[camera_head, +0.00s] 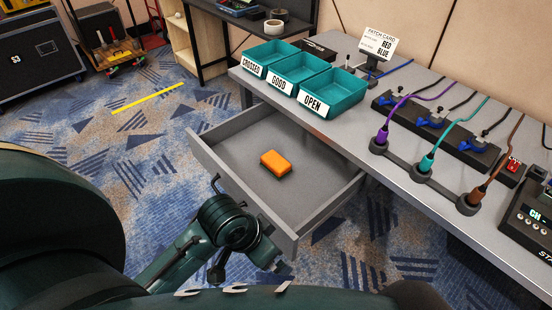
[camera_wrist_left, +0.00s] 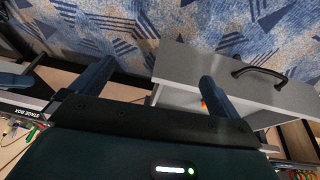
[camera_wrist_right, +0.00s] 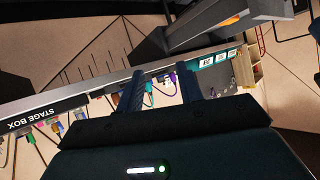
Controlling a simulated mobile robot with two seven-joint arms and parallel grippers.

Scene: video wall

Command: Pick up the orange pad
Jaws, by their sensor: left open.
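The orange pad (camera_head: 275,162) lies flat inside the open grey drawer (camera_head: 228,137), near the middle of its floor. A small bit of orange shows beside a finger in the left wrist view (camera_wrist_left: 205,104), and an orange patch shows at the top of the right wrist view (camera_wrist_right: 232,20). My left gripper (camera_wrist_left: 156,74) is open and empty, outside the drawer by its front panel; in the head view its fingers are mostly hidden behind my wrist. My right gripper (camera_wrist_right: 160,88) has its fingers apart with nothing between them; I cannot make it out in the head view.
The drawer's front handle (camera_head: 216,185) faces my left arm. The desk (camera_head: 345,131) above holds teal bins (camera_head: 335,92), a patch card (camera_head: 379,42), and cables in dark blocks (camera_head: 422,171). The drawer walls stand around the pad; the space above it is clear.

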